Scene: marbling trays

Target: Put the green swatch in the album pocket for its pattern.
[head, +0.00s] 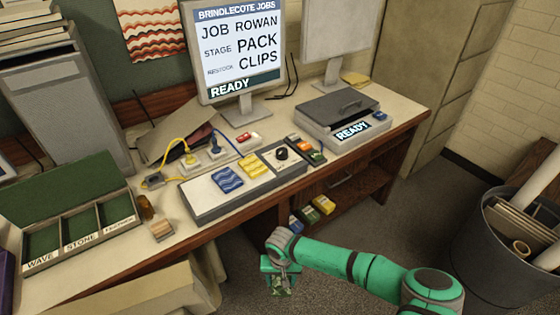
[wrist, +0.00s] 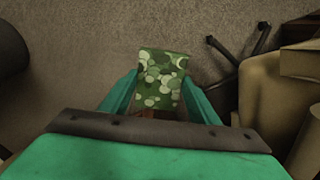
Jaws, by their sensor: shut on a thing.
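The green swatch (wrist: 163,78) has light and dark rounded, pebble-like spots. My gripper (wrist: 160,92) is shut on it, with one finger on each side, in the wrist view. In the head view my gripper (head: 281,270) hangs over the floor in front of the desk, and the swatch (head: 283,287) shows partly below the jaws. The album (head: 78,247) lies open at the desk's left end, its green cover raised behind three pockets. The labels read WAVE (head: 41,262), STONE (head: 80,243) and a third too small to read surely. The pockets show green insides.
A grey tray (head: 215,212) with blue and yellow swatches lies mid-desk. A small block (head: 160,230) and an amber bottle (head: 146,207) stand right of the album. A monitor (head: 240,55) reads JOB ROWAN, PACK CLIPS. A bin (head: 490,245) stands at right; a chair base (wrist: 238,50) shows near the swatch.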

